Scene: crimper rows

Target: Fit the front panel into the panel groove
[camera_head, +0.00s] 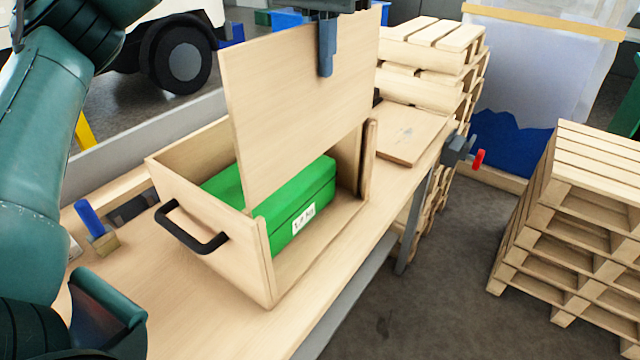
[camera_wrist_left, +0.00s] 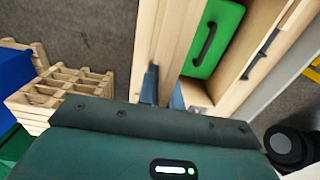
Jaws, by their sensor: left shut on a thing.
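The front panel (camera_head: 300,100), a flat light plywood board, is upright above the open front of a wooden crate (camera_head: 200,222). My left gripper (camera_head: 325,66) is shut on its top edge, with one blue finger on the near face. The panel's lower edge slants over the opening near rim height. I cannot tell whether its side edges are in the panel groove (camera_head: 369,160) at the front posts. In the left wrist view the fingers (camera_wrist_left: 163,90) straddle the panel (camera_wrist_left: 173,45). My right gripper is not in view.
A green case (camera_head: 305,203) with a weight label sits inside the crate. The crate has a black side handle (camera_head: 190,230) and stands on a workbench (camera_head: 225,325). A blue-handled tool (camera_head: 96,225), a loose board (camera_head: 412,137) and a red-handled clamp (camera_head: 462,150) are nearby.

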